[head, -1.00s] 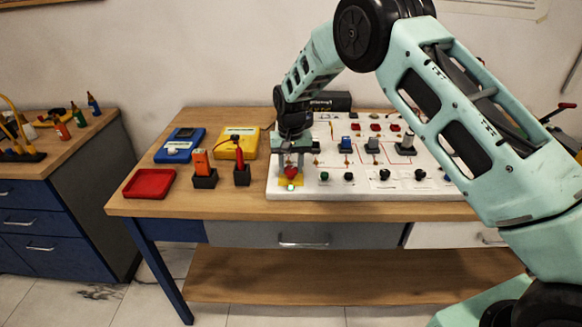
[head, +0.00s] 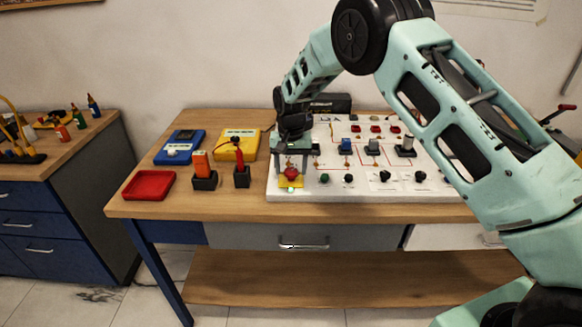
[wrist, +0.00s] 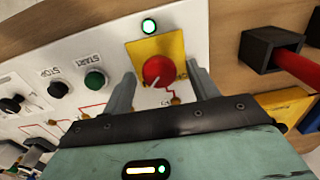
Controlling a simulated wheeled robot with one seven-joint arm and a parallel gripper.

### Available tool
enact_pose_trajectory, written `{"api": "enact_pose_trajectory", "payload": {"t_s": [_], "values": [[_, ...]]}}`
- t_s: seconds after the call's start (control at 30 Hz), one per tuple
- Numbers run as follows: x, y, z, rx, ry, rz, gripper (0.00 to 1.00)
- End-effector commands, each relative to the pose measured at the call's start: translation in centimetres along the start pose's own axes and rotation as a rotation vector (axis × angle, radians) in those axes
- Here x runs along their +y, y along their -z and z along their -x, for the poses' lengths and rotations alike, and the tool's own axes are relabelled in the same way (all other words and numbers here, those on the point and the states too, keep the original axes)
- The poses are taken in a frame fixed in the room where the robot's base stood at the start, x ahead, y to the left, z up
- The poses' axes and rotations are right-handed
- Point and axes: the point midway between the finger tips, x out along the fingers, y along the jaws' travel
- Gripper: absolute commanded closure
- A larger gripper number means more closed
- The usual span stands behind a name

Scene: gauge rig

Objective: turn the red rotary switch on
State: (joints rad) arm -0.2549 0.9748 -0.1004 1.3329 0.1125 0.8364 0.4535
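The red rotary switch (head: 291,174) sits on a yellow plate (head: 283,183) at the front left corner of the white panel. My gripper (head: 291,158) is above and behind the knob. In the wrist view my gripper (wrist: 162,78) is open, with one finger on each side of the knob and a visible gap to both.
The white panel (head: 330,192) also carries a green START button (wrist: 95,80), a black STOP button (wrist: 57,89) and several other switches. To its left stand probe holders (head: 204,181), a red tray (head: 150,185) and blue and yellow meters (head: 236,144).

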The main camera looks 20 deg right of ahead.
Motion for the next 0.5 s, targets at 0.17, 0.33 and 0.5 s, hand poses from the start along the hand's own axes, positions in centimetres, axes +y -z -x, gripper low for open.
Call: {"api": "enact_pose_trajectory", "payload": {"t_s": [0.17,0.33,0.5], "values": [[0.0,0.0,-0.1,-0.002,-0.001,0.001,0.41],[0.0,0.0,0.9,0.0,0.0,0.001,0.41],[0.0,0.1,3.9,0.003,0.001,0.002,0.41]]}}
